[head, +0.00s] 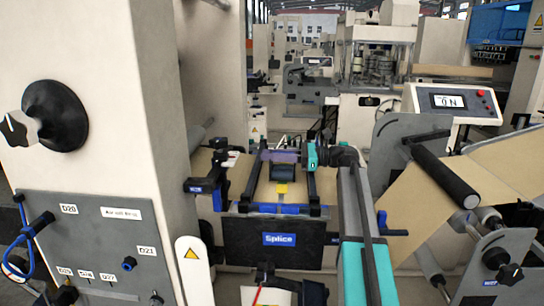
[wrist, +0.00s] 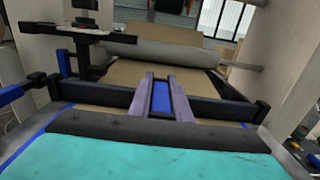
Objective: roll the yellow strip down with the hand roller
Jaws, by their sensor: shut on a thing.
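My gripper (head: 283,157) is above the splice table, its purple-grey fingers pointing left from its teal body. In the wrist view my gripper (wrist: 161,97) is shut on a blue piece between its fingers, which looks like the handle of the hand roller (wrist: 162,98). The roller's drum cannot be made out. The yellow strip (head: 281,188) shows as a small patch on the brown kraft web, in front of and below my gripper in the head view. They look apart there. I cannot make out the strip in the wrist view.
Dark rails (head: 314,188) flank the web on the splice table. A black front panel with a blue Splice label (head: 280,239) is below. A cream machine column (head: 100,120) stands at left. A black roller (head: 445,175) and a control screen (head: 452,101) are at right.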

